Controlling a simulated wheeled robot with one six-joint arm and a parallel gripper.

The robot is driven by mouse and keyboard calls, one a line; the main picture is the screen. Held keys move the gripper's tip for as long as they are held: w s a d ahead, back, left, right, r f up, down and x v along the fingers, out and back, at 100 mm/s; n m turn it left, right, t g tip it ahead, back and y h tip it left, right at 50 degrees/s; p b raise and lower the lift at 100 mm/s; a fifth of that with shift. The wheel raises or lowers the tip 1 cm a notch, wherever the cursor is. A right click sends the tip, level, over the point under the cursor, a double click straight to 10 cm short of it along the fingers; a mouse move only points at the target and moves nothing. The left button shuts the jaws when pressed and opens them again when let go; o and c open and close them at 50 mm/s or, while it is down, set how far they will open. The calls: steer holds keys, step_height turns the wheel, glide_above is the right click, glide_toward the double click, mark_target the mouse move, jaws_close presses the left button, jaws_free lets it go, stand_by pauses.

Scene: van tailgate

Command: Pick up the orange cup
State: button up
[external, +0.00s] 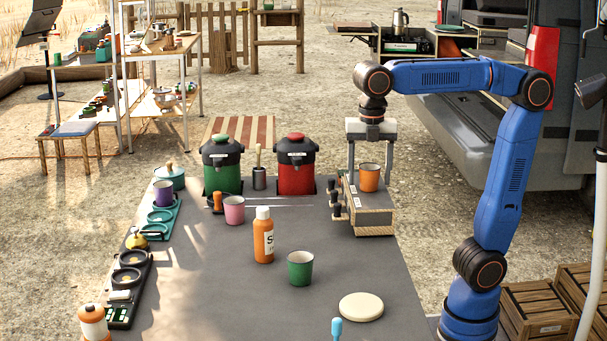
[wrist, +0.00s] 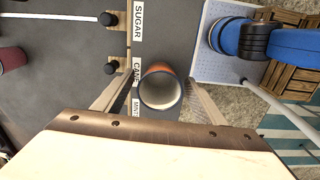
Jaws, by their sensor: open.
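The orange cup (external: 368,178) stands upright on top of a small wooden dispenser box (external: 374,223) at the right back of the grey table. My gripper (external: 370,172) points straight down over it, jaws open, with one finger on the left of the cup and one on the right. In the wrist view the cup (wrist: 160,88) shows its pale inside and orange rim side between the two open fingers (wrist: 162,84). A gap shows at each side. I cannot tell exactly how far down the cup the fingertips reach.
Black knobs (wrist: 108,68) stick out of the box's left side by labels. Red (external: 296,165) and green (external: 221,165) dispensers stand to the left. A green cup (external: 300,268), orange bottle (external: 263,236), pink cup (external: 234,210) and purple cup (external: 163,193) stand on the table.

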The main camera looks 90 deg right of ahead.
steer(key=c, duration=1.1)
steer(key=shift+r, duration=0.1)
